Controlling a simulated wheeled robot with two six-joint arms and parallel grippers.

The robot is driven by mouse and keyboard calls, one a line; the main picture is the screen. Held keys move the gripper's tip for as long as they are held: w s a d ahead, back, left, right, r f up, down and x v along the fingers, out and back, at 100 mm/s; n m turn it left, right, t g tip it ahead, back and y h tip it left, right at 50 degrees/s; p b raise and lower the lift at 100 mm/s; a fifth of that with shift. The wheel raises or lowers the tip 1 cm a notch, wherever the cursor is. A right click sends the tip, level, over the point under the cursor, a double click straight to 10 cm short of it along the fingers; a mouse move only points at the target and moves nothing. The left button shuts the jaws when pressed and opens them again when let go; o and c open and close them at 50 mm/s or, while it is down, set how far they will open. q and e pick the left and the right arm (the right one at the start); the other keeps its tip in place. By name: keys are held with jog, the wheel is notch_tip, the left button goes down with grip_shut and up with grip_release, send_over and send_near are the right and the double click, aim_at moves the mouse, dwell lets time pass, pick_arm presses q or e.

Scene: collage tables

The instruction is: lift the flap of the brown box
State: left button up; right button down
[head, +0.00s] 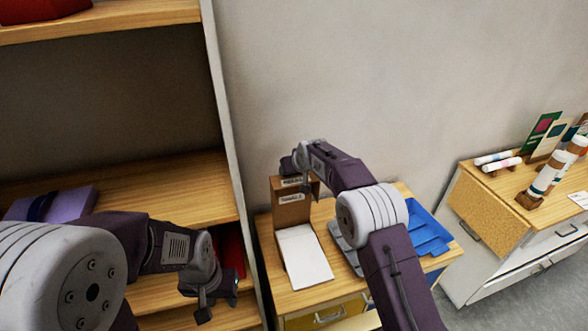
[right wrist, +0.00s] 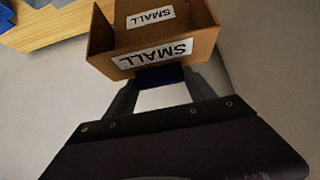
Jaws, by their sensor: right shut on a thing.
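The brown box (head: 291,213) stands on the small wooden table in the head view, with white labels reading SMALL. In the right wrist view, the box (right wrist: 205,35) shows two such labels, one on an inner panel and one on the panel nearest me. My right gripper (right wrist: 160,80) is shut on a dark blue tab (right wrist: 160,73) at the edge of that near panel. In the head view my right wrist hides part of the box's top, and the flap's angle is hard to tell. My left gripper (head: 203,304) hangs by the shelf, away from the box; its opening is unclear.
A white pad (head: 303,258) lies in front of the box on the wooden table (head: 283,298). A blue tray (head: 428,232) is right of my right arm. A shelf unit (head: 160,200) with a purple item (head: 65,205) stands left. Another cabinet (head: 490,207) holds rolls and cards at right.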

jog(key=shift+w+r, duration=0.1)
jog(key=shift+r, duration=0.1)
jog(key=shift+c, duration=1.6)
grip_release()
jog(key=shift+f, duration=0.1)
jog(key=shift+s+r+b, duration=0.2)
jog(key=shift+s+b, duration=0.05)
jog(key=shift+b, duration=0.1)
jog(key=b+v, duration=0.3)
jog(key=v, duration=0.5)
jog(key=shift+r+b, duration=0.2)
jog(key=shift+b, duration=0.2)
jog(key=shift+s+d+f, duration=0.1)
jog(key=shift+d, duration=0.05)
